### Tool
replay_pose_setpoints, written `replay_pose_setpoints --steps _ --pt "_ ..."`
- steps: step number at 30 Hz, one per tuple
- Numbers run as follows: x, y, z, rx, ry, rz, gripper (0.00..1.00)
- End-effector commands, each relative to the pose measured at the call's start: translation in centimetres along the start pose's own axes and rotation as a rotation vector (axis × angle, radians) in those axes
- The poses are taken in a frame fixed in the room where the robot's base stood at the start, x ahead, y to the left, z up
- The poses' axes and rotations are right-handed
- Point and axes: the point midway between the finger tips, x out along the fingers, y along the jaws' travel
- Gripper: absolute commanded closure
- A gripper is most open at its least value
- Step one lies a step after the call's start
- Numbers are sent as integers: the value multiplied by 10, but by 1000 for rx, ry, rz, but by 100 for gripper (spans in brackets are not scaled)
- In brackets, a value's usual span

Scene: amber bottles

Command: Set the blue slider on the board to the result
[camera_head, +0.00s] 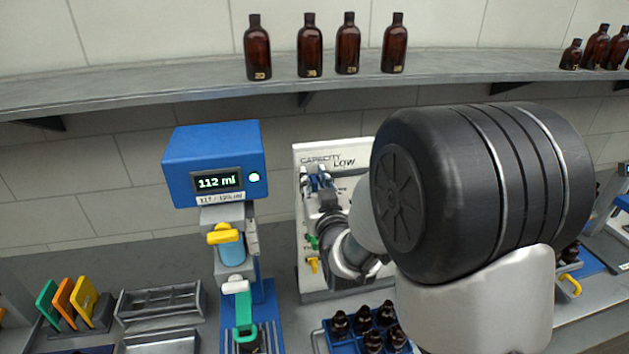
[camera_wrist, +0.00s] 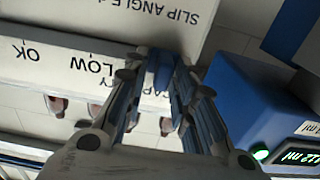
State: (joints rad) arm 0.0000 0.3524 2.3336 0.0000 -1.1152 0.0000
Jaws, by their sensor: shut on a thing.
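The white board (camera_head: 308,158) stands upright behind the bench, with "CAPACITY" and "LOW" printed near its top. The wrist view shows it upside down, with "LOW", "OK" and "SLIP ANGLE" on the board (camera_wrist: 70,62). My gripper (camera_head: 318,180) is at the upper part of the board. In the wrist view my gripper (camera_wrist: 158,75) is shut on the blue slider (camera_wrist: 160,72), beside the word "LOW". My arm hides the board's right side. The blue measuring device (camera_head: 213,152) at left has a lit display (camera_head: 218,182) reading 112 ml and a green light.
Green and yellow sliders (camera_head: 313,265) sit lower on the board. Amber bottles (camera_head: 310,47) stand on the shelf (camera_head: 180,87) above. A blue rack of dark bottles (camera_head: 320,338) is in front of the board. Grey trays (camera_head: 160,300) and coloured cards (camera_head: 64,298) are at left.

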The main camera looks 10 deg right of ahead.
Motion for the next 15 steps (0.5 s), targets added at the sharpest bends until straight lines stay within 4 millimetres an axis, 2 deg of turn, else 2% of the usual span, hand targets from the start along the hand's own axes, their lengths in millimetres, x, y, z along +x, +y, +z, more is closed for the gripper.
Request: replay_pose_setpoints --steps 4,15 --pt "0 0 0 0 0 0 100" --pt "0 5 0 1 2 2 100"
